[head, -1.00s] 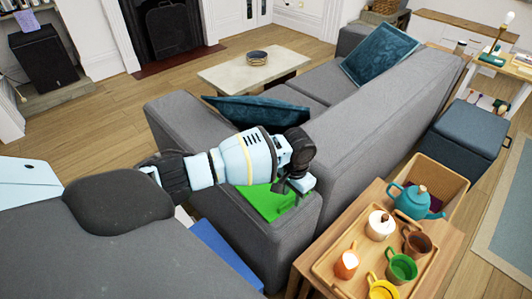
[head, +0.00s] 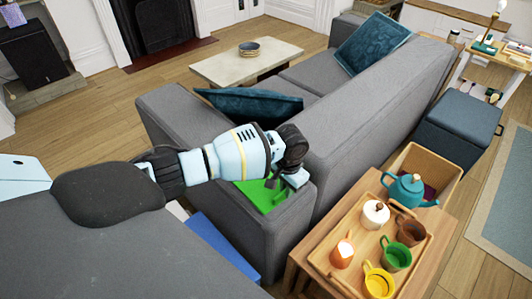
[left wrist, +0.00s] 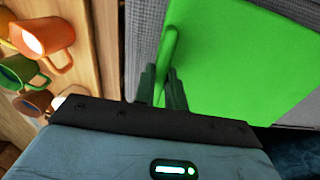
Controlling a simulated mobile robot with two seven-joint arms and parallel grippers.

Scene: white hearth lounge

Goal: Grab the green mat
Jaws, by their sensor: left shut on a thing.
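The green mat (head: 262,195) lies on the grey sofa arm, partly hidden by my left gripper in the head view. In the left wrist view the mat (left wrist: 235,60) is flat and bright green, with a raised green rib or handle along its near edge. My left gripper (head: 288,184) is over the mat's right side. In the left wrist view its fingers (left wrist: 163,88) are closed around that raised green part. My right gripper is not in view.
A wooden side table (head: 312,270) stands right of the sofa arm. It bears a tray (head: 345,240) with several mugs and a white pot. A teal teapot (head: 406,190) is behind them. The grey sofa back (head: 370,120) rises beside my gripper. A teal cushion (head: 250,105) lies beyond.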

